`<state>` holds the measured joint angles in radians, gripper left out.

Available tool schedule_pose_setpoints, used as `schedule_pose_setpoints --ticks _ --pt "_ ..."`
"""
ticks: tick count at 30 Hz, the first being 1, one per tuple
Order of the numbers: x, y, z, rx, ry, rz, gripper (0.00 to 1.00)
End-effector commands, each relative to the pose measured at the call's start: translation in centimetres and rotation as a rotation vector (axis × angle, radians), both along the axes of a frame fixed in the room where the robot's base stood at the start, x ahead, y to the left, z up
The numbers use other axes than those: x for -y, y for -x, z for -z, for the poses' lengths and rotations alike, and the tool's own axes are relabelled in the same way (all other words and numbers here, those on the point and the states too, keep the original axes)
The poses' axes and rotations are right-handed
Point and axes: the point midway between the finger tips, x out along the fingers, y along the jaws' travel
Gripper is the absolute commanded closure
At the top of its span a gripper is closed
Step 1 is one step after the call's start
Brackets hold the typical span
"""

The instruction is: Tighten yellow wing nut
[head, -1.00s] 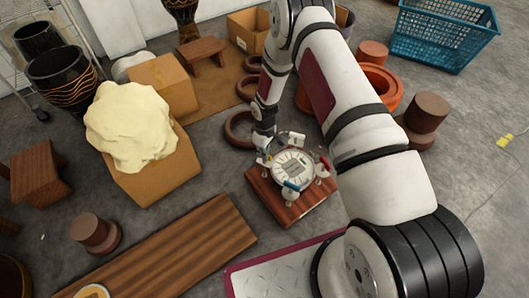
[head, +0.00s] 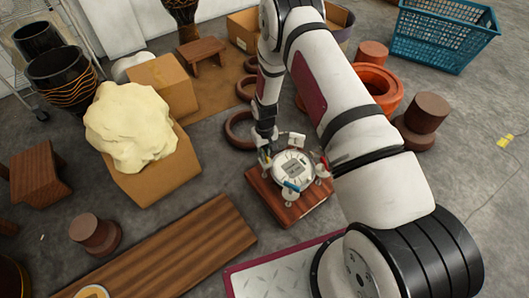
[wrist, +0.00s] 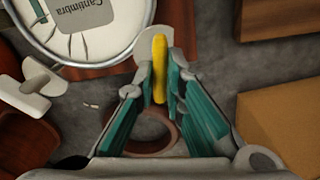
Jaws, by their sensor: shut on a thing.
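The yellow wing nut (wrist: 159,68) is seen edge-on between my gripper's green-padded fingers in the wrist view. My gripper (wrist: 161,82) is shut on it beside the rim of the round white drum head (wrist: 90,25), which bears dark lettering. In the head view my gripper (head: 266,153) is at the drum's far left edge, and the yellow nut is hard to make out there. The drum (head: 293,167) sits on a low wooden stand (head: 268,195). A blue wing nut (head: 291,186) is at its front and a red one (head: 325,164) at its right.
A cardboard box (head: 155,170) with a cream lump (head: 130,125) stands left of the drum. Brown rings (head: 238,130) lie behind it. An orange round pot (head: 378,88) and a blue crate (head: 443,35) are at the back right. A wooden plank (head: 165,255) lies front left.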

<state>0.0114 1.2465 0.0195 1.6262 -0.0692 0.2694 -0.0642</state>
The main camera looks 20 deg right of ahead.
Motion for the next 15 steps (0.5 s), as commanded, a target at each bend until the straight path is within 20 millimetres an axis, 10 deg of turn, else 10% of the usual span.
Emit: schedule_pose_setpoints --ticks 11,15 --pt "0.07 0.01 0.0 -0.001 0.001 0.005 1.0" --pt "0.06 0.01 0.0 0.0 0.001 0.005 0.69"
